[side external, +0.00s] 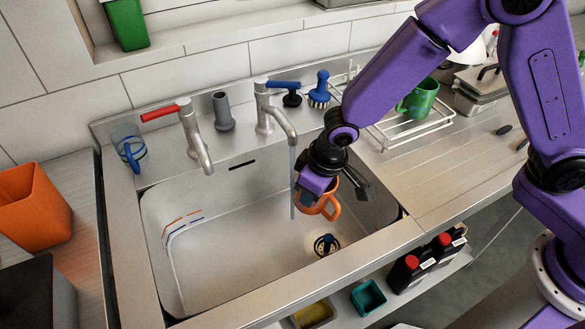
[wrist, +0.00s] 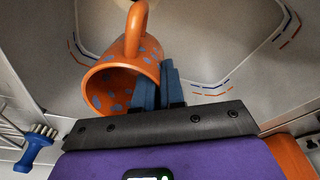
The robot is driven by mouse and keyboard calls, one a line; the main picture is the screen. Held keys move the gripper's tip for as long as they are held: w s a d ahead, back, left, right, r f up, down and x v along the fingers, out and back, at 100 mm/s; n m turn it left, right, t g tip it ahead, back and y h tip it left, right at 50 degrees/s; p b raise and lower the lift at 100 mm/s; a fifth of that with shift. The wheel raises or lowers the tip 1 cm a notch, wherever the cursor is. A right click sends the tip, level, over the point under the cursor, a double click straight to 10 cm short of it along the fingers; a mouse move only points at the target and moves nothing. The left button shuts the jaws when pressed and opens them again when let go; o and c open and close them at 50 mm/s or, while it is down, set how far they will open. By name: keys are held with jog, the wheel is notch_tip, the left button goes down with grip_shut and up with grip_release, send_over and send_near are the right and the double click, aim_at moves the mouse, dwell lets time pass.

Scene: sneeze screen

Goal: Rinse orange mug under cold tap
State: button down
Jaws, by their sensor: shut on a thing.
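The orange mug (side external: 318,194) is held over the right part of the steel sink (side external: 210,245), above the drain. In the wrist view the mug (wrist: 122,72) has blue-grey spots, and its open mouth faces the lower left. My gripper (side external: 322,178) is shut on the mug's wall, with blue-grey fingers (wrist: 168,85) at its rim. The blue-handled tap (side external: 272,110) is running; a thin stream of water (side external: 292,180) falls just left of the mug. I cannot tell whether the water touches it. The red-handled tap (side external: 190,130) shows no water.
A wire rack (side external: 425,128) with a green mug (side external: 418,99) stands right of the sink. Several dark bottles (side external: 410,275) stand below the counter.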

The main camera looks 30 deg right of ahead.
notch_tip(320, 180, up, 5)
jog(key=s+d, duration=0.1)
jog(key=s, duration=0.1)
jog(key=shift+s+d, duration=0.25)
jog(key=shift+s, duration=0.05)
